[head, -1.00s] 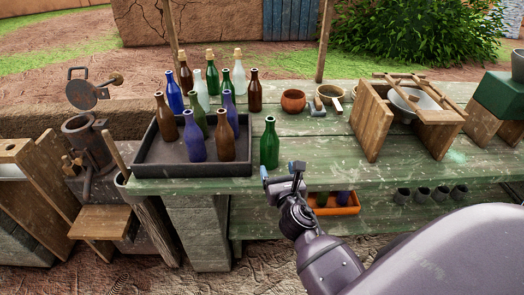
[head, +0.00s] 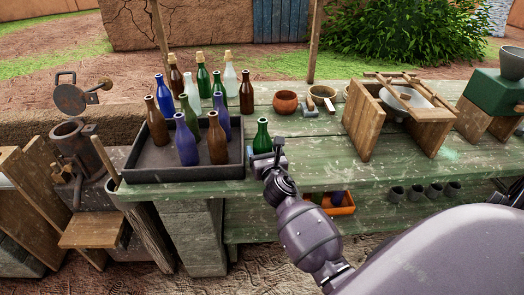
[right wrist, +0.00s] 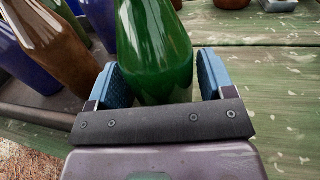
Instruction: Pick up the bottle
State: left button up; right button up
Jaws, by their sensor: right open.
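A green bottle (head: 262,136) stands upright on the green worktable, just right of the dark tray. In the head view my right gripper (head: 264,158) is in front of it and hides its lower part. In the right wrist view the green bottle (right wrist: 155,45) stands between the two blue finger pads of my right gripper (right wrist: 155,82). The jaws are open, with a small gap on the right side; the left pad is very close to the glass. My left gripper is not in view.
The dark tray (head: 130,176) to the left holds several brown, blue and green bottles. More bottles stand behind it. An orange-brown bowl (head: 285,103) and a wooden stand (head: 362,125) are farther right on the worktable (head: 310,160). An orange crate (head: 343,208) sits on the shelf below.

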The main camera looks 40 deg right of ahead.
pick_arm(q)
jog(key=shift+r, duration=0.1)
pick_arm(e)
jog(key=shift+w+d, duration=0.15)
jog(key=shift+w, duration=0.25)
jog(key=shift+r, duration=0.1)
jog(key=c, duration=0.8)
jog(key=shift+o, duration=0.2)
notch_tip(320, 180, up, 19)
jog(key=p, duration=0.7)
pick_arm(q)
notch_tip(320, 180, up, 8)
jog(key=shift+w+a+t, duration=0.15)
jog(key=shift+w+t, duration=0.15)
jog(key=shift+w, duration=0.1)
pick_arm(e)
jog(key=shift+r, duration=0.5)
